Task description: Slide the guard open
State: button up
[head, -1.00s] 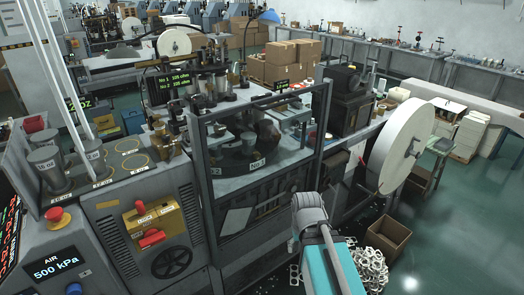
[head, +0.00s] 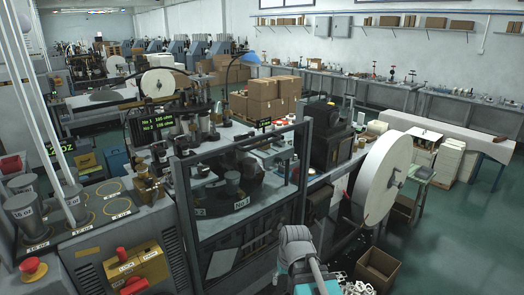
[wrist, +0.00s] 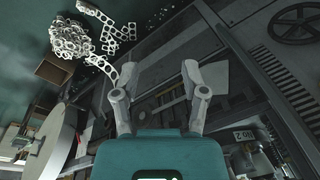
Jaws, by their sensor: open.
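The guard (head: 183,210) is a dark-framed clear panel across the front of the cup-forming machine. It stands upright, and the turret with its No.1 label (head: 241,204) shows through it. My arm's grey wrist part shows low in the head view, in front of the guard's lower right; the fingertips cannot be made out there. In the wrist view my gripper (wrist: 160,76) is open, with two grey fingers spread apart and nothing between them. Dark machine frame bars lie beyond the fingers. I see no contact with the guard, and its handle cannot be made out.
A large white paper reel (head: 392,180) stands right of the machine, with an open cardboard box (head: 377,268) on the floor below. White punched scrap (wrist: 80,42) lies on the floor. A control console with a red button (head: 33,268) is at left.

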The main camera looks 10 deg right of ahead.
jog(key=w+a+r+m+t+y+p, duration=0.2)
jog(key=w+r+t+y+p, duration=0.15)
jog(key=w+r+p, duration=0.4)
jog(key=m+t+y+p, duration=0.3)
jog(key=m+t+p, duration=0.6)
send_near(265, 144)
jog(key=s+d, duration=0.2)
jog(key=shift+s+r, duration=0.2)
jog(key=shift+w+a+y, duration=0.1)
jog(key=shift+y, duration=0.15)
jog(key=b+x, duration=0.2)
jog(key=x, duration=1.1)
jog(key=shift+w+a, duration=0.2)
jog(key=shift+w, duration=0.1)
jog(key=shift+c, duration=0.2)
grip_shut()
